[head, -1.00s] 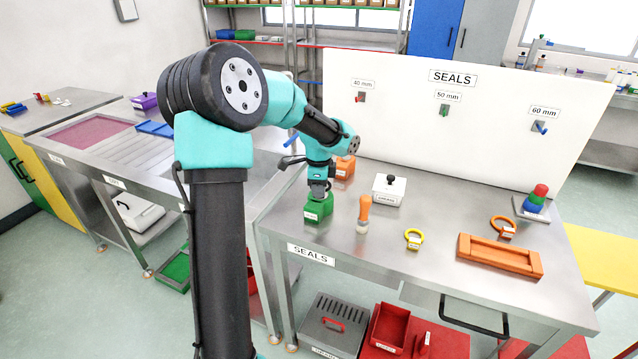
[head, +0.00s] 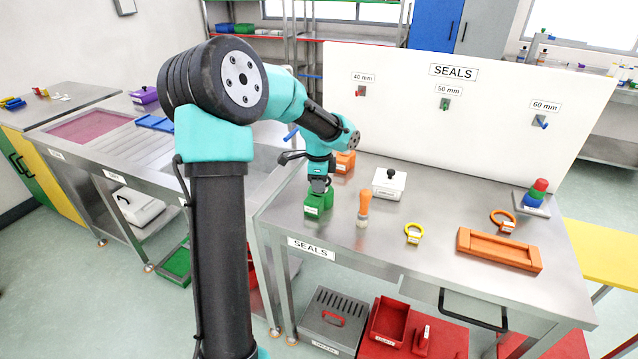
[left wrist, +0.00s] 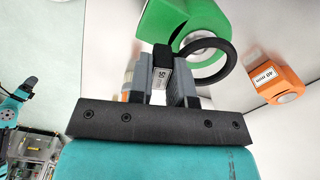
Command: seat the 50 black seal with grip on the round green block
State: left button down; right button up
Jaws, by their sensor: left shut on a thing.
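The 50 black seal (left wrist: 228,62) is a thin black ring with a labelled black grip tab. My left gripper (left wrist: 160,82) is shut on that tab, with a finger on each side. The ring lies against the end of the green block (left wrist: 178,14); I cannot tell whether it is around the round part or only in front of it. In the head view my left gripper (head: 319,186) points down at the green block (head: 312,204), which stands near the left end of the seals table. The seal is too small to make out there. My right gripper is out of view.
An orange 40 mm block (left wrist: 272,78) stands close by, also in the head view (head: 345,161).

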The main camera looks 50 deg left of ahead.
pick_arm(q)
jog(key=shift+f, duration=1.35)
dwell(4.1)
jog(key=c, duration=1)
grip_release()
jog(key=shift+r, duration=0.1)
jog(key=shift+r, duration=3.4)
